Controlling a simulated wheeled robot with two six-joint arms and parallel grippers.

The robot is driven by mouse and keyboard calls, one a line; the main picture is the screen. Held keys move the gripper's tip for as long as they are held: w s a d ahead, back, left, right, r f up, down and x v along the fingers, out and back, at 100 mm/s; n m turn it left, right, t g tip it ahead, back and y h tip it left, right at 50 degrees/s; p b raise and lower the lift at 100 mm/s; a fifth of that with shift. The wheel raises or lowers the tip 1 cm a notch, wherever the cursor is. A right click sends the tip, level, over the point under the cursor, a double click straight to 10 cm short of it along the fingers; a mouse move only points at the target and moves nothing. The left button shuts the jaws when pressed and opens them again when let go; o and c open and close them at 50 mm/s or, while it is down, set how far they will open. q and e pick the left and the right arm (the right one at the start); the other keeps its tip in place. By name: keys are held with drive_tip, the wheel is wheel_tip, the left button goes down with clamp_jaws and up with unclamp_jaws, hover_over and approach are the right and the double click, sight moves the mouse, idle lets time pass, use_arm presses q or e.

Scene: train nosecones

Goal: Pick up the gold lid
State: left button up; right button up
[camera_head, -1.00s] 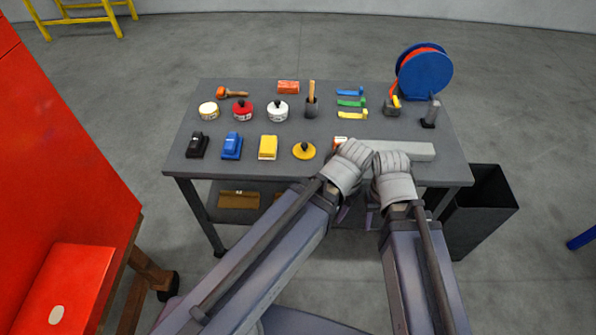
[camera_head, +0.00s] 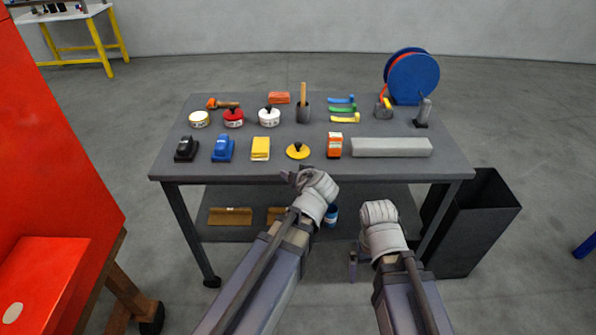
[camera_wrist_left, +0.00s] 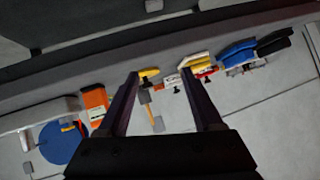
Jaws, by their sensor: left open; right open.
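The gold lid (camera_head: 298,151) is a round yellow-gold disc with a dark knob. It lies on the grey table between a yellow block and an orange-and-white box. In the left wrist view the lid (camera_wrist_left: 149,74) shows in the gap between my finger tips, farther off. My left gripper (camera_head: 292,175) is open and empty, just off the table's front edge below the lid, not touching it. My right gripper (camera_head: 353,262) is open and low in front of the table, away from the lid; its fingers show only in part.
The yellow block (camera_head: 261,148) is left of the lid and the orange-and-white box (camera_head: 334,145) right of it. A long grey block (camera_head: 391,147) lies farther right. Jars (camera_head: 233,117) stand behind. A dark bin (camera_head: 472,225) stands right of the table.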

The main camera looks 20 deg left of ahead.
sight(298, 147)
use_arm(q)
drive_tip(key=w+t+b, duration=0.1)
drive_tip(key=w+a+f+t+b, duration=0.1)
drive_tip(key=w+b, duration=0.1)
drive_tip(key=w+a+f+t+b, duration=0.1)
drive_tip(key=w+b, duration=0.1)
drive_tip(key=shift+w+a+n+t+y, duration=0.1)
drive_tip(key=shift+a+n+t+y, duration=0.2)
drive_tip(key=shift+n, duration=0.1)
drive_tip(key=w+t+b, duration=0.1)
drive_tip(key=b, duration=0.1)
drive_tip(key=w+t+h+b, duration=0.1)
drive_tip(key=w+t+b, duration=0.1)
drive_tip(key=b, duration=0.1)
drive_tip(key=shift+w+d+f+m, duration=0.1)
drive_tip(key=shift+w+f+m, duration=0.1)
drive_tip(key=shift+w+m, duration=0.1)
drive_tip(key=shift+w+d+t+h+b, duration=0.25)
drive_tip(key=shift+w+t+h+b, duration=0.1)
drive_tip(key=shift+t+h+b, duration=0.2)
drive_tip(key=shift+x, duration=3.95)
drive_tip(key=shift+r, duration=0.15)
use_arm(e)
wheel_tip(298, 147, down, 14)
use_arm(q)
drive_tip(key=shift+c, duration=0.4)
clamp_jaws()
